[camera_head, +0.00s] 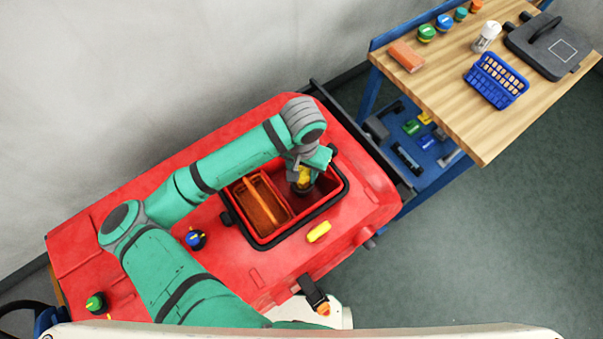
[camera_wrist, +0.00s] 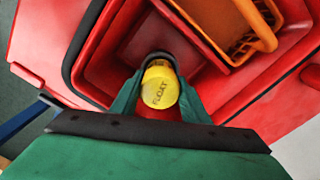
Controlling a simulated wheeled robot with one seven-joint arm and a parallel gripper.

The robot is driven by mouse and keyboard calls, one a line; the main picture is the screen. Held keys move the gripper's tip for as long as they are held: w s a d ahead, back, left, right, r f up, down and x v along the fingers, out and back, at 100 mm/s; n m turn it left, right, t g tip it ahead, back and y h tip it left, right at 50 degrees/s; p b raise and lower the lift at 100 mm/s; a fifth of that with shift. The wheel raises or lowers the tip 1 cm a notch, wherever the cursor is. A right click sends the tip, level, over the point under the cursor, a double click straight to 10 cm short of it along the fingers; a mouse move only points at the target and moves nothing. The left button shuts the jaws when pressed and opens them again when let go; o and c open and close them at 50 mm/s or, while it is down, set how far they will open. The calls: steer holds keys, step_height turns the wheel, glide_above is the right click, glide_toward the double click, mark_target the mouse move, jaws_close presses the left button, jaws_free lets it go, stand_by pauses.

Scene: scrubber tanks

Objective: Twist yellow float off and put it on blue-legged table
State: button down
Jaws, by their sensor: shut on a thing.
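The yellow float (camera_wrist: 160,86), with dark lettering on its top, is between the fingers of my gripper (camera_wrist: 158,90) in the wrist view. My gripper is shut on it, inside the right compartment of the red scrubber's open tank. In the head view the float (camera_head: 304,176) shows as a small yellow patch below my wrist. A red part shows just under the float; whether they are joined I cannot tell. The blue-legged table (camera_head: 435,85) has a wooden top and stands at the upper right.
An orange basket (camera_head: 262,204) fills the tank's left compartment. A yellow piece (camera_head: 319,232) lies on the red scrubber (camera_head: 365,195). On the table are a sponge (camera_head: 406,56), blue basket (camera_head: 496,80), white bottle (camera_head: 487,37), dark case (camera_head: 548,45) and several jars. The table's near part is clear.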

steer(key=shift+n, duration=0.6)
steer(key=shift+n, duration=0.7)
steer(key=shift+c, duration=0.4)
jaws_free()
steer(key=shift+d, duration=0.15)
steer(key=shift+c, duration=0.4)
